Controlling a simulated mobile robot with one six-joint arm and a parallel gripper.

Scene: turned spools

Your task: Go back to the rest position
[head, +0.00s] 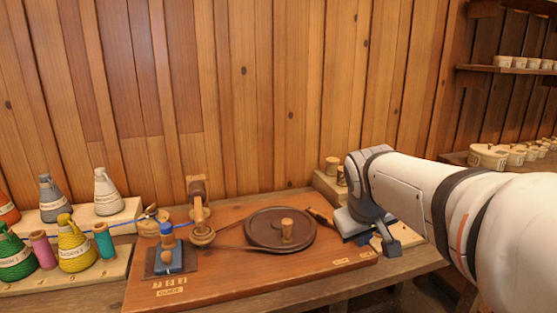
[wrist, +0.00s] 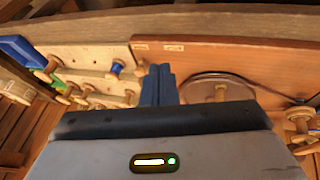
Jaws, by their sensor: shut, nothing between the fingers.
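My gripper (wrist: 158,72) shows in the wrist view as blue fingers closed together, with nothing between them. In the head view my gripper (head: 364,238) is at the right end of the wooden winding board (head: 235,283), largely hidden behind my own wrist. The dark round wheel (head: 280,230) with a wooden knob lies on the board to its left; the wheel also shows in the wrist view (wrist: 217,82). I cannot tell the exact height of the fingers above the surface.
Thread cones, such as a yellow one (head: 77,246), and spools stand on racks at the left. In the wrist view a pale rack (wrist: 90,62) holds several spools. Shelves (head: 510,70) with small pots are at the right.

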